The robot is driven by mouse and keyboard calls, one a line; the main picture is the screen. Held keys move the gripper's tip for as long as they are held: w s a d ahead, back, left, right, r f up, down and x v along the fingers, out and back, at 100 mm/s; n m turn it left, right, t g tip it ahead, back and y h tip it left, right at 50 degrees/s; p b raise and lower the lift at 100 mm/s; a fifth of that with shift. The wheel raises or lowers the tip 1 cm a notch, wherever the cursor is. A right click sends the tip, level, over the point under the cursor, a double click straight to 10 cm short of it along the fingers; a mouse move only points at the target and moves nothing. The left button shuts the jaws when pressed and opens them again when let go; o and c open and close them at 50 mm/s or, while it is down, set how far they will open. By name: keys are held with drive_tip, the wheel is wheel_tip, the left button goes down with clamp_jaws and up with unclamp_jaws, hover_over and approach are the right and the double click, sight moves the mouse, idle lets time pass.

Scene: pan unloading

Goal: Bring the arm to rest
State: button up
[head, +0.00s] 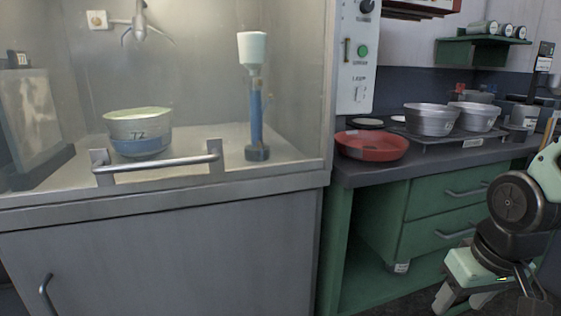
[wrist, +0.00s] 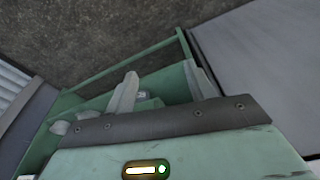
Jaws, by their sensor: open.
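My gripper (head: 456,304) hangs at the lower right of the head view, in front of the green drawer cabinet. Its pale fingers point downward, stand apart and hold nothing. In the wrist view my gripper (wrist: 160,70) shows two separate pale fingers with nothing between them. Behind them are part of a green frame and a dark floor. My arm is folded at the right edge of the head view, and part of it lies outside the picture.
A red pan (head: 371,146) and metal pans (head: 432,120) (head: 474,117) stand on the counter at right. Green drawers (head: 440,215) are below.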

drive_tip(key=s+a+r+n+g, duration=0.2)
drive_tip(key=s+a+n, duration=0.5)
drive_tip(key=s+a, duration=0.7)
wheel_tip(320, 180, up, 22)
drive_tip(key=w+a+p, duration=0.1)
drive_tip(key=p, duration=2.1)
drive_tip(key=shift+w, duration=0.35)
